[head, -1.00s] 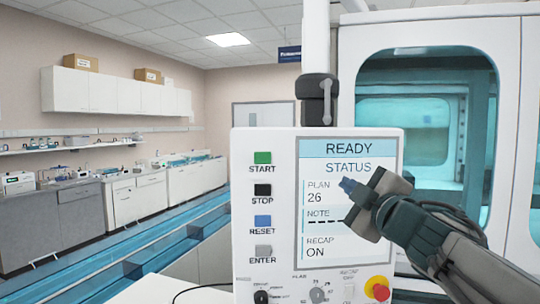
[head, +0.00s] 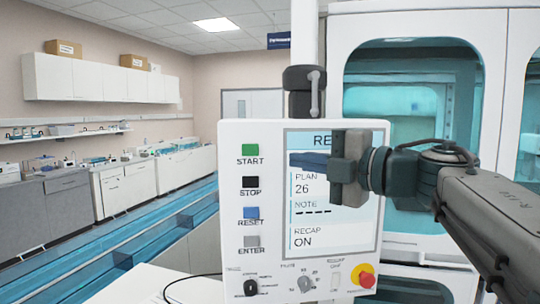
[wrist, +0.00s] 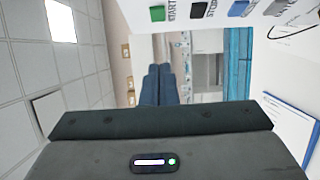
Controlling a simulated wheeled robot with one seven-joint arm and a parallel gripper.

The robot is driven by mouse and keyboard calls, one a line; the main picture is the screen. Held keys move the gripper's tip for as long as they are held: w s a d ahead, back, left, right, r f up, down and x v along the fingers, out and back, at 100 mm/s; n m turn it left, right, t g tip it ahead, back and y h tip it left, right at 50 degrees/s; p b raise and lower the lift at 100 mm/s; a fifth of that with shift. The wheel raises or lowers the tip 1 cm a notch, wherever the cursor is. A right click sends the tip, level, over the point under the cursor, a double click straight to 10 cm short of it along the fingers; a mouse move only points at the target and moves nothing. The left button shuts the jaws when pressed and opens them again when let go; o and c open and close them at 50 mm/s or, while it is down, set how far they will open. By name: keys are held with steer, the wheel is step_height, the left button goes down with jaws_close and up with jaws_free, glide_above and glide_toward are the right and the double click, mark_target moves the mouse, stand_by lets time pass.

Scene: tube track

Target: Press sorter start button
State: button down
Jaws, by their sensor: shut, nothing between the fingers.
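The green START button (head: 250,150) is at the upper left of a white control panel (head: 268,250). It also shows in the wrist view (wrist: 157,13), at the top edge. My gripper (head: 293,160) is shut and empty. Its blue fingers point left in the head view, at about the button's height and to its right, in front of the status screen. The fingers (wrist: 158,85) lie together in the wrist view, apart from the button. The gripper hides part of the screen (head: 310,230), including most of its READY heading.
Below START are the black STOP (head: 250,182), blue RESET (head: 251,213) and grey ENTER (head: 251,241) buttons. A red knob (head: 367,280) and a dial (head: 306,284) sit lower. A white-framed cabinet (head: 513,130) stands behind on the right.

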steer(key=p+x, duration=0.1)
steer(key=x, duration=0.2)
steer(key=w+d+x, duration=0.1)
steer(key=x, duration=0.3)
steer(key=p+x, duration=0.1)
steer(key=x, duration=0.3)
steer(key=shift+w+p, duration=0.35)
steer(key=shift+w, duration=0.65)
steer(key=shift+w+p, duration=0.55)
steer(key=shift+w, duration=0.15)
steer(key=b, duration=0.3)
glide_toward(252, 150)
steer(key=s, duration=0.2)
steer(key=s+d, duration=0.1)
steer(key=s, duration=0.2)
steer(key=shift+s+d, duration=0.3)
steer(key=shift+s, duration=0.05)
